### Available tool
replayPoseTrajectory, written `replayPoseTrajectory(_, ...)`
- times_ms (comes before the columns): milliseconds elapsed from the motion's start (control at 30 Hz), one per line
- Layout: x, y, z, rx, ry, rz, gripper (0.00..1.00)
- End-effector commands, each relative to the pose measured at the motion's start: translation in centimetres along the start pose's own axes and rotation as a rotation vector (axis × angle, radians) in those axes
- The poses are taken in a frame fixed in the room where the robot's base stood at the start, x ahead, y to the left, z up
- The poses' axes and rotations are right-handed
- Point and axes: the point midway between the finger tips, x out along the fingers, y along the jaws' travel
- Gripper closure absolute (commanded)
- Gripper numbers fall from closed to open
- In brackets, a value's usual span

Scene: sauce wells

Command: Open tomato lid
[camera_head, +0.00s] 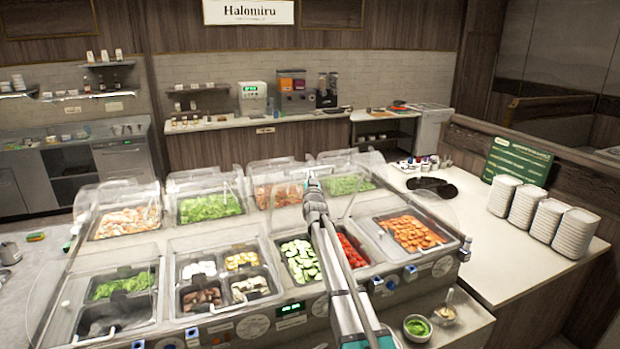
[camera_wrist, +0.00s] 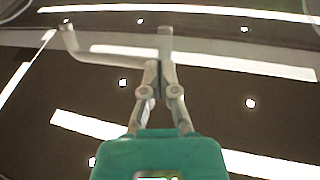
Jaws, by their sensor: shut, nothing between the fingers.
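The red food, likely tomato, lies in a well (camera_head: 352,250) right of the sliced cucumber, partly hidden behind my arm. Clear lids cover the wells; I cannot tell the tomato lid's exact edges. My gripper (camera_head: 313,180) is above the counter, past the tomato well, near the back row of wells. In the wrist view my gripper (camera_wrist: 157,68) is shut with nothing between its fingers. A pale lid handle (camera_wrist: 105,58) shows by the fingertips, over a clear, reflective surface. I cannot tell whether the fingers touch it.
Cucumber (camera_head: 299,262) and carrot (camera_head: 411,233) wells flank the tomato. Clear curved covers (camera_head: 440,215) stand close around my arm. Plate stacks (camera_head: 505,196) and a green sign (camera_head: 518,158) stand on the right counter. Small bowls (camera_head: 417,327) sit at the front right.

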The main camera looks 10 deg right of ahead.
Motion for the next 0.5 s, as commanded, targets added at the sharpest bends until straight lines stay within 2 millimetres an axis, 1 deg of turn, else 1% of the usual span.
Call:
replayPoseTrajectory(167,1.0,-0.1,-0.3,0.000,0.000,0.001,1.00)
replayPoseTrajectory(267,2.4,-0.5,-0.6,-0.001,0.000,0.001,1.00)
replayPoseTrajectory(500,6.4,-1.5,-1.1,-0.001,0.000,0.001,1.00)
